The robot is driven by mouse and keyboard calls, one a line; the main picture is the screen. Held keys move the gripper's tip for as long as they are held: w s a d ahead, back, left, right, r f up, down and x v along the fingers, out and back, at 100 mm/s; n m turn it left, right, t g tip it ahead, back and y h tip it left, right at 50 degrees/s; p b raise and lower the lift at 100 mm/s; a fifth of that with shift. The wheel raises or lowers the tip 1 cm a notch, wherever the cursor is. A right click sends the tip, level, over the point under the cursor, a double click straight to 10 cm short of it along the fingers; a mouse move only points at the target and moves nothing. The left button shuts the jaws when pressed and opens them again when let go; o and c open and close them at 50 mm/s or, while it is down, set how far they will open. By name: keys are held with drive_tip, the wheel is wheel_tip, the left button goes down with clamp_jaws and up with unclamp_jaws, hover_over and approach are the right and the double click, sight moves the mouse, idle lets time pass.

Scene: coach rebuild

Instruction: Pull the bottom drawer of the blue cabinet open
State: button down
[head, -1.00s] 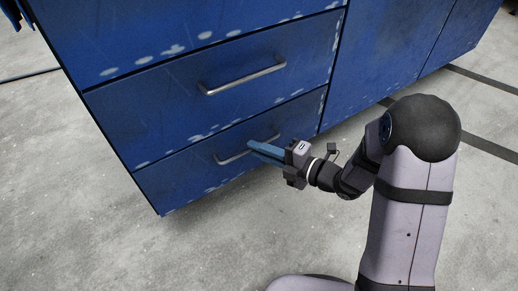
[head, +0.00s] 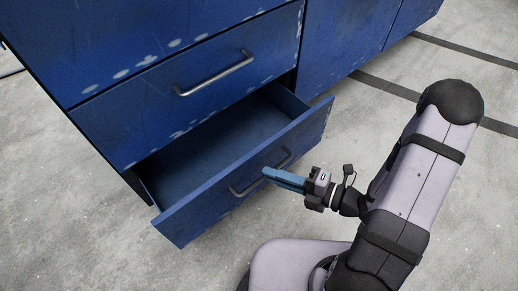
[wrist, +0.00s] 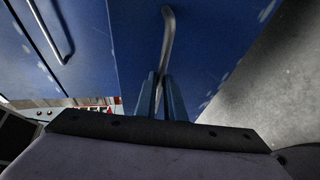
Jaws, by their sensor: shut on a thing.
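The blue cabinet (head: 150,60) has worn, chipped paint. Its bottom drawer (head: 205,205) stands pulled out, and its inside shows empty. The drawer's metal bar handle (head: 246,188) is on its front. In the wrist view the handle (wrist: 167,35) runs between the blue fingers of my gripper (wrist: 161,85), in front of the blue drawer face.
The drawer above (head: 190,85) is closed, with its own bar handle (head: 215,75). A closed blue panel (head: 345,40) is to the right. The grey concrete floor (head: 85,240) in front looks clear, with dark stripes at the right.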

drive_tip(key=s+d+p, duration=0.1)
drive_tip(key=s+d, duration=0.4)
drive_tip(key=shift+s+d, duration=0.1)
idle(0.3)
drive_tip(key=c, duration=1.8)
unclamp_jaws()
drive_tip(key=shift+c, duration=0.2)
drive_tip(key=p+v, duration=0.3)
drive_tip(key=v, duration=0.4)
drive_tip(key=shift+d, duration=0.15)
